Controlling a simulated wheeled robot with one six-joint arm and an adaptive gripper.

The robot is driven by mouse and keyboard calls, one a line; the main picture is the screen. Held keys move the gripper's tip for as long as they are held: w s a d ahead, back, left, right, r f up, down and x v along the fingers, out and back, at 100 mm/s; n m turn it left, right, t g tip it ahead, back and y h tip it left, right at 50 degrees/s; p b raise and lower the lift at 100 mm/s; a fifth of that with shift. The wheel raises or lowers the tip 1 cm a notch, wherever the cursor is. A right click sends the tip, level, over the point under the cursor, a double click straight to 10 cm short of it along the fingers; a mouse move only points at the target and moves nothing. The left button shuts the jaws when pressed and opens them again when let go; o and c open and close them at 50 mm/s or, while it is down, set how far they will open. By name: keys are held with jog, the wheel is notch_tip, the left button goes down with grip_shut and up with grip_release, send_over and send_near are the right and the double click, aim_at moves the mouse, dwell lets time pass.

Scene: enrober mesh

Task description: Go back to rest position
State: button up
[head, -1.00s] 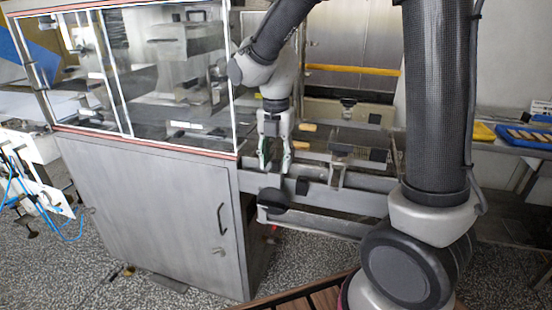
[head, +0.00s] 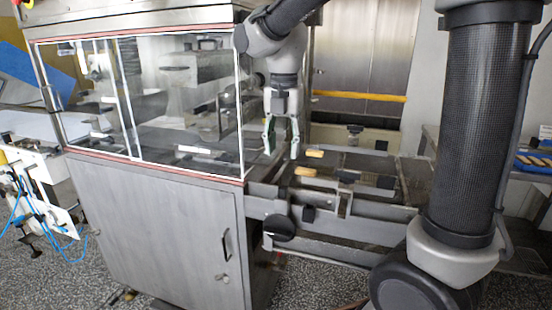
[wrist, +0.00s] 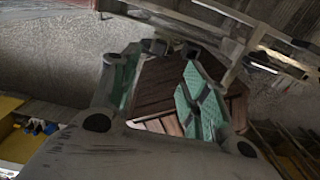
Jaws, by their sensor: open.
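My gripper (head: 282,150) hangs fingers down in the head view, just right of the glass-sided machine and above the near left end of the mesh conveyor. Its two fingers are apart with nothing between them. In the wrist view the open fingers with green pads (wrist: 160,95) frame brown wooden slats below.
The enrober cabinet (head: 160,215) with its glazed hood (head: 190,100) stands at left. Two light brown bars (head: 306,172) lie on the mesh conveyor (head: 365,165) close to my gripper. A blue tray (head: 532,160) sits at the right edge. Speckled floor shows in front.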

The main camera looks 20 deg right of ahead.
jog(key=shift+r, duration=0.2)
jog(key=s+d+m+t, duration=0.2)
jog(key=s+d+m, duration=0.5)
jog(key=m, duration=0.7)
jog(key=s+d+m+t, duration=0.2)
jog(key=s+d+m, duration=0.5)
jog(key=s+m, duration=0.5)
jog(key=m, duration=0.2)
jog(key=shift+d+m, duration=0.4)
jog(key=shift+r, duration=0.1)
